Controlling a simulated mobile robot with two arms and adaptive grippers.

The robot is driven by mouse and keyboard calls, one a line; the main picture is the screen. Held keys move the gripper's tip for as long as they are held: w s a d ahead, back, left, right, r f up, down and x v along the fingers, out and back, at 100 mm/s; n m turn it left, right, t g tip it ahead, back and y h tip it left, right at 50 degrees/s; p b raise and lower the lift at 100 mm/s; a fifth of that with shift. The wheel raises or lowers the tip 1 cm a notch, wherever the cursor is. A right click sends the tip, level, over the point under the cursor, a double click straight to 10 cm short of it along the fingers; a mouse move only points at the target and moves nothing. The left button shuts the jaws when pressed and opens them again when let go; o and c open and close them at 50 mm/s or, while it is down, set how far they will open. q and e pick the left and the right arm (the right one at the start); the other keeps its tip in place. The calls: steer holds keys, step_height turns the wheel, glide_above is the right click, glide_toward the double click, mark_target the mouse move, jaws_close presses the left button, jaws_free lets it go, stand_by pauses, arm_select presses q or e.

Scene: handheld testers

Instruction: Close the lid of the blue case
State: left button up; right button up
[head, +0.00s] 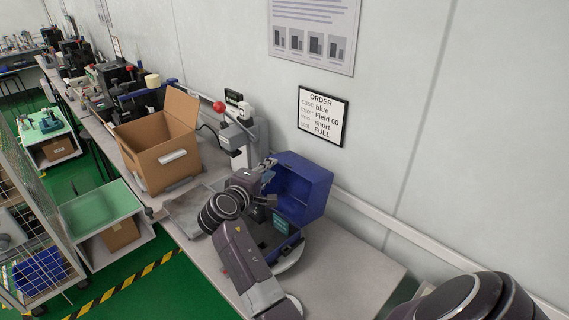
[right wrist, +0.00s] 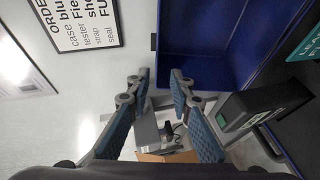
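The blue case (head: 302,185) stands open on the bench in the head view, its lid raised on the wall side. Its base (head: 292,243) is partly hidden by my right arm. A teal piece (head: 282,224) shows at the base. My right gripper (head: 268,186) is beside the raised lid, above the base. In the right wrist view its fingers (right wrist: 160,78) are apart with nothing between them, and the blue lid interior (right wrist: 205,45) lies beyond. A dark device with a small green screen (right wrist: 232,118) is right of the fingers. My left gripper is not in view.
An open cardboard box (head: 165,150) and a grey press-like device with a red knob (head: 240,130) stand left of the case. A flat grey tray (head: 188,208) lies nearby. An order sign (head: 322,117) hangs on the wall behind. The bench right of the case (head: 350,265) is clear.

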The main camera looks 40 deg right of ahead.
steer(key=x, duration=0.2)
steer(key=p+x, duration=0.1)
steer(key=x, duration=0.2)
steer(key=shift+w+d+r, duration=0.2)
steer(key=shift+d+r, duration=0.05)
steer(key=shift+d, duration=0.05)
steer(key=shift+w+d+f, duration=0.1)
steer(key=shift+w+d, duration=0.05)
steer(key=shift+d, duration=0.15)
steer(key=shift+w+d, duration=0.1)
steer(key=shift+d, duration=0.05)
jaws_close()
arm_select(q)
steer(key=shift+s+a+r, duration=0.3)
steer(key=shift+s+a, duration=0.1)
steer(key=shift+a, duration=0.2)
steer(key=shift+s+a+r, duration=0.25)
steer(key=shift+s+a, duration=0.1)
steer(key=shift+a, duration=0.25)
arm_select(e)
steer(key=shift+f, duration=0.1)
